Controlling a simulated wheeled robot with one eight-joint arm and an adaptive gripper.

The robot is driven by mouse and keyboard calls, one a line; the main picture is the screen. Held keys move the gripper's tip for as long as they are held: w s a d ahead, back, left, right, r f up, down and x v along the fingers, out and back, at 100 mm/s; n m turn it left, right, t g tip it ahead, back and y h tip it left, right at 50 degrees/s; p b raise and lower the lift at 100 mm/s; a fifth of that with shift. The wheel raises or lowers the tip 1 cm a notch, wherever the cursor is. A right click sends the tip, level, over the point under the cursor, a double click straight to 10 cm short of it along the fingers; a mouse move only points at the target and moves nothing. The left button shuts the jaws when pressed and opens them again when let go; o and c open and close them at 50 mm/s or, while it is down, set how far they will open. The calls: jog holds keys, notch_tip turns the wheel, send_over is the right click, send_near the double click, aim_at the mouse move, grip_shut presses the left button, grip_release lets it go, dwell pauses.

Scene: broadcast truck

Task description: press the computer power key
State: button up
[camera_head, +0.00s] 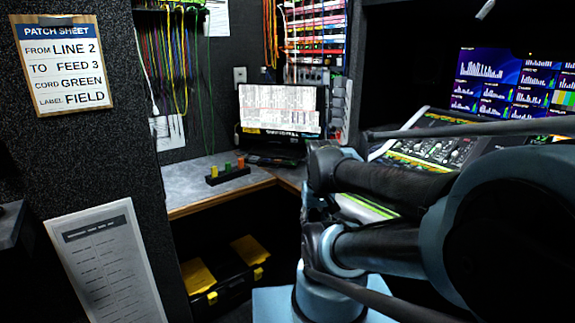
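A computer with a lit screen (280,110) full of text stands at the back of the grey desk, left of centre. A dark keyboard or base (272,160) shows in front of the screen. It is too dark and small to tell a power key on it. My blue and black arm fills the right and lower middle of the view, in front of the desk's right end. I cannot make out my gripper's fingers, and nothing of mine touches the computer.
A grey desk (195,183) carries a small black block with coloured pegs (228,173). A lit control console (430,145) lies at the right, partly behind my arm. A black case with yellow latches (228,285) sits under the desk. Hanging cords (175,60) line the back wall.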

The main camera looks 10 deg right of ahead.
grip_shut()
jog(key=shift+s+r, duration=0.1)
dwell(1.0)
